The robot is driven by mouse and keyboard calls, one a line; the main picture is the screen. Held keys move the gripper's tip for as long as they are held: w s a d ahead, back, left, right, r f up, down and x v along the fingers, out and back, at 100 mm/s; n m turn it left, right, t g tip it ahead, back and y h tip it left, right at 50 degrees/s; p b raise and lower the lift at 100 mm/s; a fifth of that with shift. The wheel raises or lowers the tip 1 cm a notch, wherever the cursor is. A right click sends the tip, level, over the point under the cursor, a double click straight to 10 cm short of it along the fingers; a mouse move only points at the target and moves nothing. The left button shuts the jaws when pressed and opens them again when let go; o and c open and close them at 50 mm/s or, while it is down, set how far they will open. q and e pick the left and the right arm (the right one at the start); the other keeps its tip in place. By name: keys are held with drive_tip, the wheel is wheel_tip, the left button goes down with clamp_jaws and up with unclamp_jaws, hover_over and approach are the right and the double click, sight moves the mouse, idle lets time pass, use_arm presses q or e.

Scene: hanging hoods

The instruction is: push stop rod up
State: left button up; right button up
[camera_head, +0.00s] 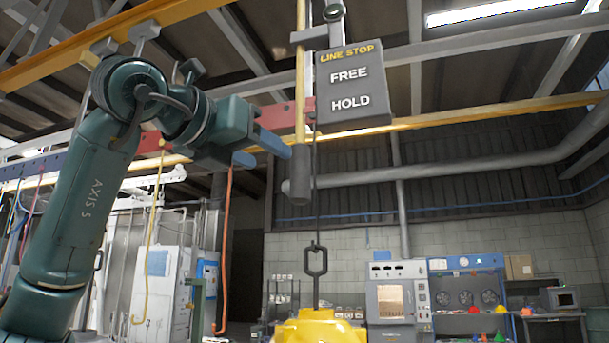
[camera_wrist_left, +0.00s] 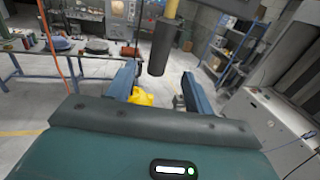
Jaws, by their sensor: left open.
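The stop rod is a vertical yellow bar with a dark grey grip (camera_head: 299,176) at its lower end, hanging beside the grey LINE STOP sign (camera_head: 350,86) marked FREE and HOLD. My left gripper (camera_head: 268,157) is open, just left of the grip in the head view. In the left wrist view, the grey grip (camera_wrist_left: 159,50) stands ahead of my left gripper (camera_wrist_left: 159,70), in the gap between its two blue fingers. Nothing is held. I cannot tell whether a finger touches the grip. My right gripper is not in view.
A chain link (camera_head: 316,262) hangs below the sign above a yellow hook block (camera_head: 318,329). A red beam (camera_head: 275,117) runs behind the rod. A grey machine (camera_head: 398,300) and a blue shelf (camera_head: 467,285) stand far back. Space below the grip looks clear.

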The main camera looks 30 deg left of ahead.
sight(294, 170)
use_arm(q)
drive_tip(key=w+p, duration=0.2)
drive_tip(key=w, duration=0.8)
drive_tip(key=shift+w+d, duration=0.15)
drive_tip(key=shift+w, duration=0.1)
clamp_jaws()
